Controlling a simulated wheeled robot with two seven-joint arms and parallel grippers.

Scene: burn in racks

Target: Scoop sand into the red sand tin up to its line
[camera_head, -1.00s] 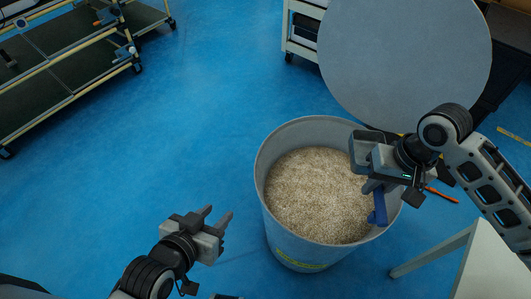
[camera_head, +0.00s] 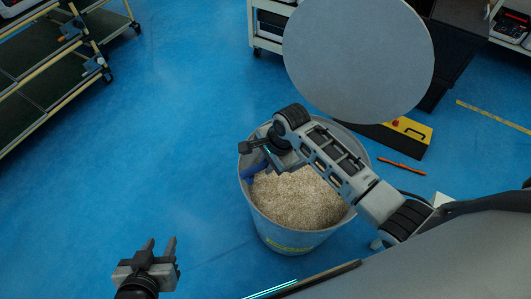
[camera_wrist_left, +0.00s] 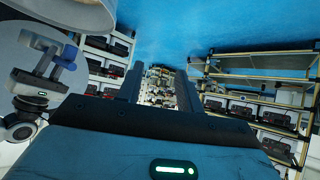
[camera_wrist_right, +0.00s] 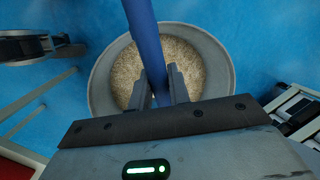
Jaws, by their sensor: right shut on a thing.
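A large grey bin (camera_head: 262,228) stands on the floor, holding pale grainy sand (camera_head: 300,200). My right gripper (camera_head: 256,150) is over the bin's far left rim. It is shut on a blue handle (camera_head: 256,171), which I take to be a scoop's. The blue handle (camera_wrist_right: 146,45) passes between the fingertips in the right wrist view, with the sand (camera_wrist_right: 185,62) behind it. The scoop's bowl is not clearly visible, so I cannot tell if it holds sand. My left gripper (camera_head: 160,246) is open and empty, to the left of the bin. No red tin shows.
A large round grey disc (camera_head: 358,60) stands behind the bin. A yellow and black case (camera_head: 408,135) and an orange tool (camera_head: 402,165) lie on the floor to the right. Shelving racks (camera_head: 40,90) stand at upper left. The blue floor between them and the bin is clear.

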